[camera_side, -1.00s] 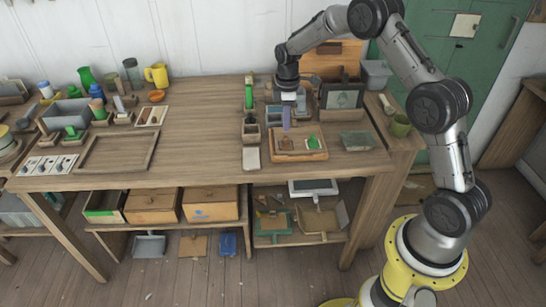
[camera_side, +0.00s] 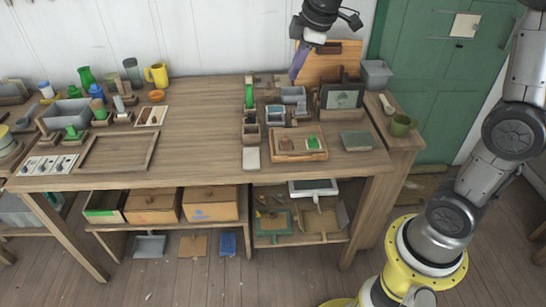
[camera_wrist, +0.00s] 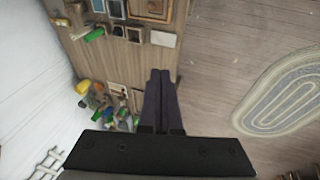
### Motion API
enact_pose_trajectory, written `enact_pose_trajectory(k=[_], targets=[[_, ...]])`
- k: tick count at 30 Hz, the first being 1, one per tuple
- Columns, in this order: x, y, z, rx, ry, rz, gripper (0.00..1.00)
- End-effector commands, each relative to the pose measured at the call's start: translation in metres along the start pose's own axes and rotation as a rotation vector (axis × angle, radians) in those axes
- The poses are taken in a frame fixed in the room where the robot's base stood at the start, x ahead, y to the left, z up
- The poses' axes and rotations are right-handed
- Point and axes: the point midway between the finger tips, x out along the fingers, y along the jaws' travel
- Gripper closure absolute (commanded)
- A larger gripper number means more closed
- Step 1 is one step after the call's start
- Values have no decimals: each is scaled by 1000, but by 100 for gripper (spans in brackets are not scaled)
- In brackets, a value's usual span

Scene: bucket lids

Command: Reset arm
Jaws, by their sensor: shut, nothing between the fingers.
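My gripper (camera_side: 297,66) is raised high above the back of the workbench (camera_side: 200,125), in front of the upright wooden board (camera_side: 328,62). Its dark purple fingers point down in the side view. In the wrist view my gripper (camera_wrist: 160,78) shows its two fingers together with nothing between them. It is well apart from the small bins (camera_side: 275,115) and the wooden tray (camera_side: 298,154), which lie below it on the bench.
A yellow mug (camera_side: 157,75), a green vase (camera_side: 86,78) and an empty wooden frame (camera_side: 117,153) stand or lie on the left. The bench middle is clear.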

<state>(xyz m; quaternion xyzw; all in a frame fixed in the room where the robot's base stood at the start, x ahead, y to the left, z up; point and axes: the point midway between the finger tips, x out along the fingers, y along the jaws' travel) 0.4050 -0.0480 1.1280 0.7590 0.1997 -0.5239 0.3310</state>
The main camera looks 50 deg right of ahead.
Motion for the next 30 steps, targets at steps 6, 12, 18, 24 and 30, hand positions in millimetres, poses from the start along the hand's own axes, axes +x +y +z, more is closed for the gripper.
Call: enact_pose_trajectory(k=[6, 12, 18, 24, 30], targets=[[-68, -68, 32, 137, 92, 62, 100], [-90, -132, 75, 317, 158, 75, 100], [-77, -183, 118, 542, 172, 47, 100], [-57, -202, 136, 737, 119, 5, 100], [-58, -201, 135, 789, 121, 3, 100]])
